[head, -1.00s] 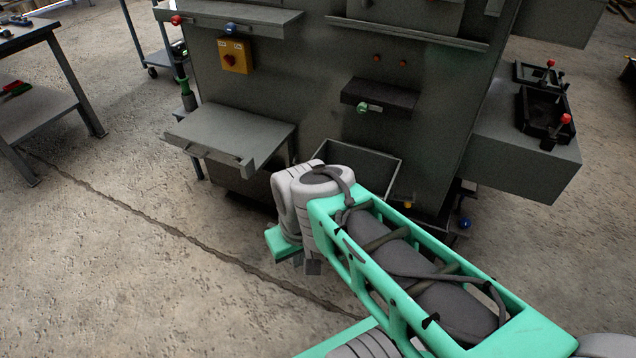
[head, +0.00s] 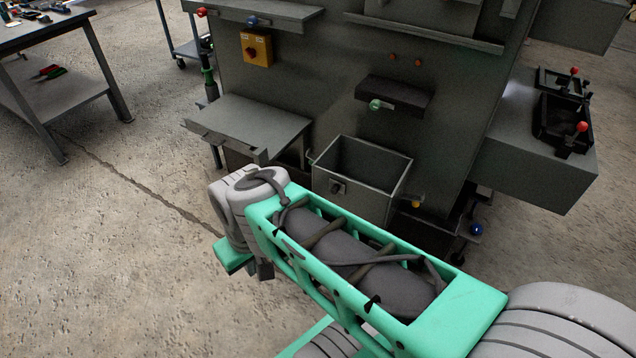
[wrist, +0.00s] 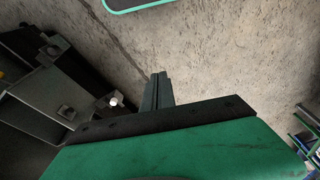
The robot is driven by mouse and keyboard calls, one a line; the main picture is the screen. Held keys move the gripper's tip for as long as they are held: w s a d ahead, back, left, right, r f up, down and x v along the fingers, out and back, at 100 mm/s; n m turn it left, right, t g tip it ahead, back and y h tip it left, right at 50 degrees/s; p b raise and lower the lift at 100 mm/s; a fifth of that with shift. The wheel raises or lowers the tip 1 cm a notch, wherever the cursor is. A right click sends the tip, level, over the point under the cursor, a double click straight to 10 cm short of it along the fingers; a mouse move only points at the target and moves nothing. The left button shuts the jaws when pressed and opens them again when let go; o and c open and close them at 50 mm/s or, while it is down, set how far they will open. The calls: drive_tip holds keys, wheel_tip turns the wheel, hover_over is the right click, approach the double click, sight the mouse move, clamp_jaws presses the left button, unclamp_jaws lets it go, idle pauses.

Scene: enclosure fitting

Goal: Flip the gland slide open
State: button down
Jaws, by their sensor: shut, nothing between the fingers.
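The grey enclosure (head: 330,90) stands ahead with several fittings on its front. I cannot tell for certain which one is the gland slide. A dark block with a pale green knob (head: 376,105) sticks out of its panel. Below it is an open-topped grey box (head: 372,193) with a dark knob on its front. My gripper (wrist: 158,88) is shut and empty in the wrist view, over bare floor. The enclosure's lower fittings show at that view's left, with a white knob (wrist: 114,102) apart from the fingers. In the head view my arm mostly hides the gripper.
A grey shelf (head: 250,120) juts out left of the box. A side ledge (head: 520,150) at right carries a black tray and red-knobbed levers. A workbench (head: 45,40) stands at far left. The floor at left is clear.

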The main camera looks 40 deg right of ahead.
drive_tip(key=w+d+n+y+b, duration=0.1)
drive_tip(key=w+d+n+b, duration=0.15)
drive_tip(key=w+d, duration=1.45)
drive_tip(key=d+f+t+b, duration=0.1)
drive_tip(key=d+f, duration=0.1)
drive_tip(key=d, duration=0.8)
drive_tip(key=w+d+f+n+b, duration=0.1)
drive_tip(key=d, duration=0.9)
drive_tip(key=shift+f+t, duration=0.4)
drive_tip(key=shift+w+f, duration=0.1)
